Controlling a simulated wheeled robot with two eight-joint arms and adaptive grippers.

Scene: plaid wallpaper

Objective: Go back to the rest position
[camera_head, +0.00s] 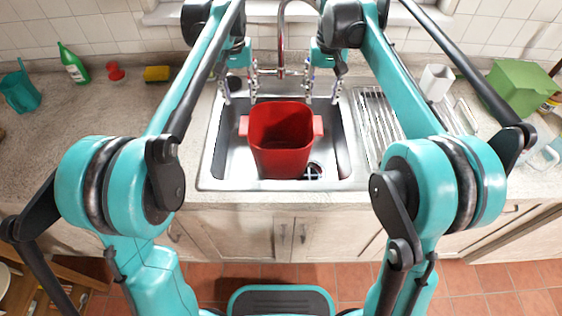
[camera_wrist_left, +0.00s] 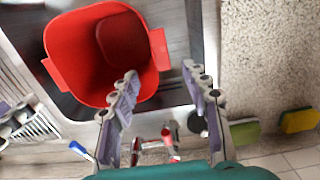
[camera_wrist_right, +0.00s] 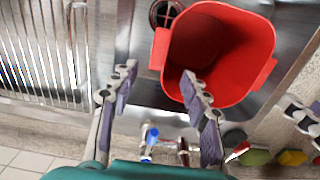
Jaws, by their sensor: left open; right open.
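My left gripper (camera_head: 239,95) hangs open and empty over the back left of the sink, behind the red pot. My right gripper (camera_head: 322,98) hangs open and empty over the back right of the sink. Both grippers are apart from the pot's handles in the head view. In the left wrist view the open fingers (camera_wrist_left: 160,72) have nothing between them. In the right wrist view the fingers (camera_wrist_right: 159,72) are also spread and empty.
The red two-handled pot (camera_head: 280,150) stands in the metal sink (camera_head: 219,165). The faucet (camera_head: 281,45) rises between my arms. A green bottle (camera_head: 73,65), red object (camera_head: 115,71) and yellow sponge (camera_head: 157,74) are left. A drying rack (camera_head: 376,115), white cup (camera_head: 436,82) and green bin (camera_head: 522,88) are right.

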